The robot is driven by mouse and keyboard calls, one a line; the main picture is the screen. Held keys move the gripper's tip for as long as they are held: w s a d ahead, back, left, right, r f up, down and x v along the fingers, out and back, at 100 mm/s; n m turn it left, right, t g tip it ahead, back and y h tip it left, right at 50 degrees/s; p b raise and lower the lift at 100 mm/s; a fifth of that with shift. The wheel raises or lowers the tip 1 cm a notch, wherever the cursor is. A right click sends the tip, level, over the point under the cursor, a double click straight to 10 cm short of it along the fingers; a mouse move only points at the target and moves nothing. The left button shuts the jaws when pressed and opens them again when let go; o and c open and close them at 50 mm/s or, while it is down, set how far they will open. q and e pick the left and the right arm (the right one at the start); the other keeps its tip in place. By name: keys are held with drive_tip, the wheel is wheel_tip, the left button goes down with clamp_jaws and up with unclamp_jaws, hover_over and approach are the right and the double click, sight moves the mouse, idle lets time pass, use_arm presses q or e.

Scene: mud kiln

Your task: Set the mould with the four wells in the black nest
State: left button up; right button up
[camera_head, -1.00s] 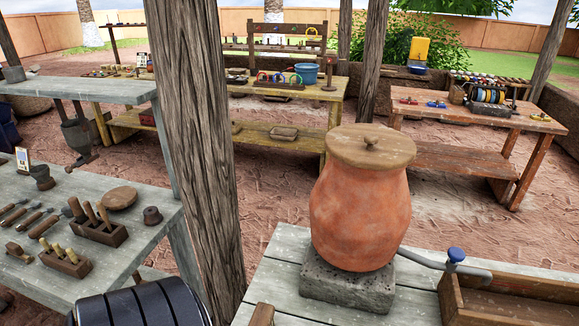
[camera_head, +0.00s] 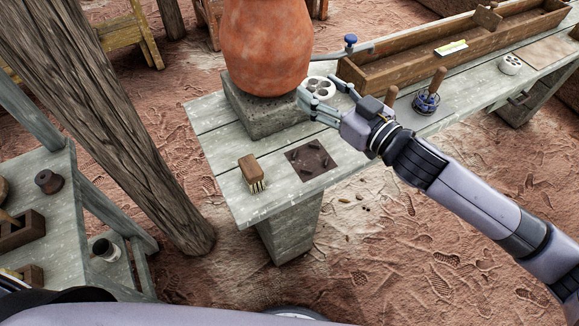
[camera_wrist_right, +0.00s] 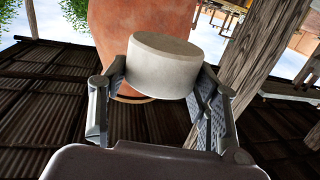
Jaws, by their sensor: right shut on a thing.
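The black nest (camera_head: 311,160), a dark square plate with small raised pieces, lies flat near the table's front left, clear of the gripper. The mould is behind it and apart from it. My left gripper is not in view.
A clay jar (camera_head: 266,45) stands on a stone block (camera_head: 262,112) behind the nest. A wooden brush (camera_head: 252,173) lies left of the nest. A wooden trough (camera_head: 400,76), a wooden-handled tool in a blue holder (camera_head: 427,101) and another pale mould (camera_head: 511,65) are to the right.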

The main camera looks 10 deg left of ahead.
wheel_tip(320, 180, down, 10)
drive_tip(key=b, duration=0.1)
hover_over(314, 163)
wheel_tip(314, 163, down, 5)
drive_tip(key=shift+r+b, duration=0.1)
drive_tip(key=shift+b, duration=0.3)
drive_tip(key=shift+f, duration=0.65)
drive_tip(key=shift+f+b, duration=0.45)
drive_tip(key=shift+f, duration=1.55)
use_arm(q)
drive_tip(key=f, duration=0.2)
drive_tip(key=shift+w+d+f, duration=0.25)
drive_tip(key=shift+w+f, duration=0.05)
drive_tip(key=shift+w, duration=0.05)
